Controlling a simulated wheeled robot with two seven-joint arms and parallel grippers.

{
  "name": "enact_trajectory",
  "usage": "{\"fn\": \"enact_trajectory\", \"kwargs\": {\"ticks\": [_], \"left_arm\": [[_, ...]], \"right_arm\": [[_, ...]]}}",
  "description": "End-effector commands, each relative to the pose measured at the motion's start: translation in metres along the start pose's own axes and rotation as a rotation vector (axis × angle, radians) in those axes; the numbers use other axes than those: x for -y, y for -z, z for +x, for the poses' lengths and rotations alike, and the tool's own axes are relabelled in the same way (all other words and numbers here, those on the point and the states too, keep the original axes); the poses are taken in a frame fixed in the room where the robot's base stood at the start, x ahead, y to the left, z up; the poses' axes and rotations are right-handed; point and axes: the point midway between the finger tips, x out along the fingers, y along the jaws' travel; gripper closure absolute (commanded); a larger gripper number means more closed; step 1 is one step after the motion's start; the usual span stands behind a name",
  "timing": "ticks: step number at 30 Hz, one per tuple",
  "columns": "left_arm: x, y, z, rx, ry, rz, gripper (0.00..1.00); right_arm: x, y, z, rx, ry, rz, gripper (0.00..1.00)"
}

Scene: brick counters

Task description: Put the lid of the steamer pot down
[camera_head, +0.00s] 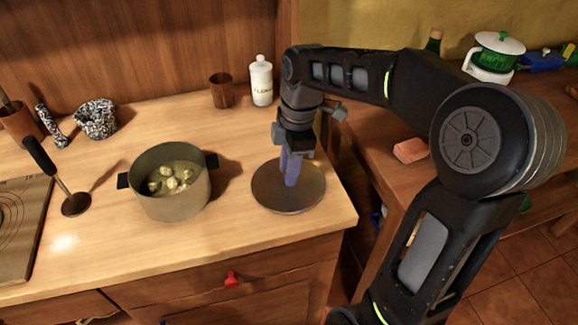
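The steamer pot (170,203) stands uncovered on the wooden counter, left of centre. It is grey-green with dark side handles and holds several pale round pieces in liquid. Its lid (305,200), a round metallic disc, is level at the right end of the counter, apart from the pot. It looks flat on the wood, but a small gap cannot be ruled out. My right gripper (290,180) points down at the lid's middle, its bluish fingers hiding any knob. The fingers overlap from this side, so their gap is hidden. My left gripper is out of view.
A white bottle (261,81) and brown cup (222,90) stand behind the lid. A ladle (75,204), a speckled bowl (95,119) and a board (22,235) are at left. A sponge-like block (410,150) lies on the right counter, across a gap.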

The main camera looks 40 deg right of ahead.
Motion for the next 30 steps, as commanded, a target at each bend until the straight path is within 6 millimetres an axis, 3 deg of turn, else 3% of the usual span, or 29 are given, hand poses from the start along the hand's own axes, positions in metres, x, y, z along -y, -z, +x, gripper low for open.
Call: {"fn": "enact_trajectory", "kwargs": {"ticks": [4, 17, 23, 30], "left_arm": [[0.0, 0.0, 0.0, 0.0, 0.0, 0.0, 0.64], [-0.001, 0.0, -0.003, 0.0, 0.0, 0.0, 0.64], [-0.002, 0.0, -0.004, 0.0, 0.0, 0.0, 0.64], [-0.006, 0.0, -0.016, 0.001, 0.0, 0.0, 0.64]], "right_arm": [[0.0, 0.0, 0.0, 0.0, 0.0, 0.0, 0.6], [-0.001, 0.001, -0.012, 0.0, -0.003, 0.0, 0.6], [-0.002, 0.001, -0.045, 0.0, -0.006, 0.0, 0.6], [-0.001, 0.001, -0.101, 0.0, -0.004, -0.001, 0.6]]}}
